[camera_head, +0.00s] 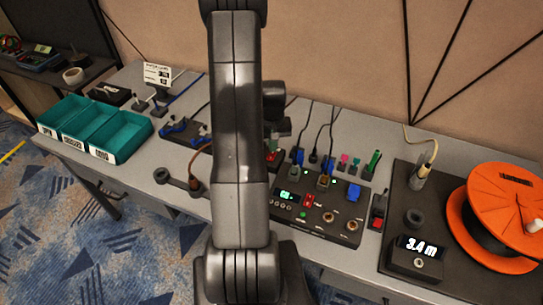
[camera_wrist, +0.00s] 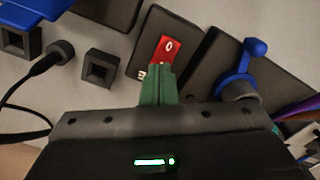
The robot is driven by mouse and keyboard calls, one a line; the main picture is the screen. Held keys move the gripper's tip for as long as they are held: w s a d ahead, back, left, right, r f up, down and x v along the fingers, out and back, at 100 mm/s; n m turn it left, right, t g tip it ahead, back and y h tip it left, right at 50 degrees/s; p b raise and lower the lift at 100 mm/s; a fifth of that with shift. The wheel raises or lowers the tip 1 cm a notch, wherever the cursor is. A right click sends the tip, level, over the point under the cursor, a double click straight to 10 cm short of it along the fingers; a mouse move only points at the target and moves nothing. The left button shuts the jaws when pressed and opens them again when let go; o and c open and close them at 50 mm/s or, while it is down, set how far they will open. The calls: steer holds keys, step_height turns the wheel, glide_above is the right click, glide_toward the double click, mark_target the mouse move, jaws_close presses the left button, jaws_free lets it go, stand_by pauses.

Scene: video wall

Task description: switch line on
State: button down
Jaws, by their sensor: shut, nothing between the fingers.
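A red rocker switch (camera_wrist: 168,48) marked 0 sits on a black plate in the wrist view. A white mark on the plate beside it is partly cut off. My gripper (camera_wrist: 158,72) has green fingers, shut together and empty. Their tips lie over the lower end of the switch in the picture; I cannot tell whether they touch it. The head view shows the red switch (camera_head: 272,157) just right of my arm. My arm hides part of the bench there, and the fingertips are not clear in that view.
A blue lever (camera_wrist: 250,58) and black sockets (camera_wrist: 100,67) flank the switch closely. A black control panel (camera_head: 285,222) with cables and plugs stands nearby. An orange reel (camera_head: 507,192) and a 3.4 m display box (camera_head: 415,262) are right; teal bins (camera_head: 118,135) are left.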

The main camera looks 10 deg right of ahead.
steer(key=shift+f+b, duration=0.4)
steer(key=shift+f, duration=0.15)
steer(key=shift+r+p, duration=2.05)
steer(key=shift+r, duration=1.5)
steer(key=shift+f, duration=0.15)
step_height(320, 180, down, 7)
steer(key=b, duration=0.4)
steer(key=shift+r, duration=0.3)
